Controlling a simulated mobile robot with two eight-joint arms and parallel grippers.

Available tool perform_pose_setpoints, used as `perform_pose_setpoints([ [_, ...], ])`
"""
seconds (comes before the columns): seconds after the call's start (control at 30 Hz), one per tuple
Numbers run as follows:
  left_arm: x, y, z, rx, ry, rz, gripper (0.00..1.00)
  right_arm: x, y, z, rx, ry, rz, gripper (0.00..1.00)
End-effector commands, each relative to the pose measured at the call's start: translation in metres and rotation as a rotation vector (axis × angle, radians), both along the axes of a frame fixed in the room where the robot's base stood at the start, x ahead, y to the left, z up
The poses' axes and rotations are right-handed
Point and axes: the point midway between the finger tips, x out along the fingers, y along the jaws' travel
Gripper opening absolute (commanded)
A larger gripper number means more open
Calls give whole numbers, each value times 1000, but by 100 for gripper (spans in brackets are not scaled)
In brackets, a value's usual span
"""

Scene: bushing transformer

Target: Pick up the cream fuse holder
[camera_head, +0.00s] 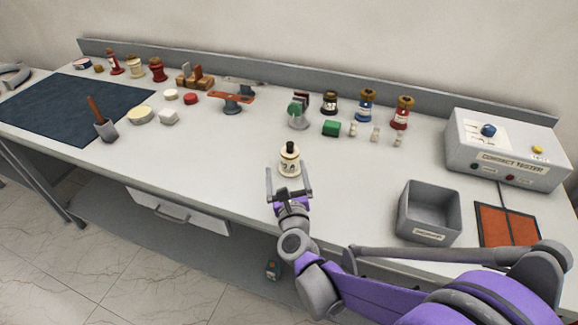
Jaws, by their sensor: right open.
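A cream fuse holder (289,164) with a ribbed body and a black top stands upright on the bench near its front edge, at the middle of the view. My right gripper (288,178) is open, with one finger on each side of the holder's near lower part. The fingers appear apart from it, and the gripper holds nothing. My left gripper is not in view.
A grey bin (430,212) and an orange pad (494,226) lie to the right, before the contact tester (508,150). A dark mat (75,105) lies left. Bench around the holder is clear.

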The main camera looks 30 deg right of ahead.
Motion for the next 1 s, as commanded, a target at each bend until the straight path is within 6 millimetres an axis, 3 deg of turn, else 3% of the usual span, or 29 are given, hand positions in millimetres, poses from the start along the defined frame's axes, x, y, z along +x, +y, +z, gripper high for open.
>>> perform_pose_setpoints([
  [0.2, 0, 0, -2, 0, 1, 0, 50, 10, -25, -9, 151, -80, -88, 97],
  [0.4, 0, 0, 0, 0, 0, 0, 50, 38, -39, -8, 150, -80, -87, 97],
  [1.0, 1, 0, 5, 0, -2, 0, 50, 94, -64, -7, 150, -78, -82, 97],
])
